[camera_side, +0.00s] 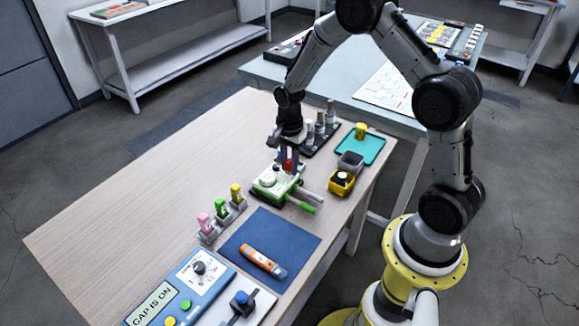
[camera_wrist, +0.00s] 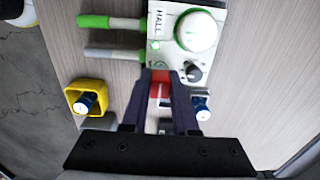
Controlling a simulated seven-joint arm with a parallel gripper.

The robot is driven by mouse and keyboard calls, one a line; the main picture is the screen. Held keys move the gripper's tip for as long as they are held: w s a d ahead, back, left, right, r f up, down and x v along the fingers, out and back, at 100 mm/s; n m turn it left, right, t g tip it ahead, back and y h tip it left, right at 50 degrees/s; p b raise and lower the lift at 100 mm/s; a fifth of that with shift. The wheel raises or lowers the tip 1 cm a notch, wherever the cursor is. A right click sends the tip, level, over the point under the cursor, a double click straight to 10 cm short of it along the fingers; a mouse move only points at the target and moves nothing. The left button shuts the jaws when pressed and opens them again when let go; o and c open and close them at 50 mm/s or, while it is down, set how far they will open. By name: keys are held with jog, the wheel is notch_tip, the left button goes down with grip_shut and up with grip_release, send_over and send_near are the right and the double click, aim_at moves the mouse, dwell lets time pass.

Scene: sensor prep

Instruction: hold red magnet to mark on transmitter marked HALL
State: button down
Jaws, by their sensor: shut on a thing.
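The transmitter marked HALL (camera_wrist: 160,22) is a white and green box with a round white cap and a dark knob. In the side view the transmitter (camera_side: 267,190) stands on the wooden table below my gripper. My gripper (camera_wrist: 161,74) is shut on the red magnet (camera_wrist: 160,90), which shows between the two dark fingers. In the side view the magnet (camera_side: 287,165) is partly hidden by my gripper (camera_side: 290,162). The fingertips are at the transmitter's near edge in the wrist view, by a small green mark. I cannot tell whether the magnet touches the transmitter.
Green and grey rods (camera_wrist: 110,22) stick out from the transmitter's side. A yellow bin (camera_side: 341,188), a grey bin (camera_side: 350,163) and a teal tray (camera_side: 372,149) stand right of it. A black rack (camera_side: 313,146) is behind. A blue mat (camera_side: 290,232) lies in front. The table's left is clear.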

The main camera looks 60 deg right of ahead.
jog(key=shift+r, duration=3)
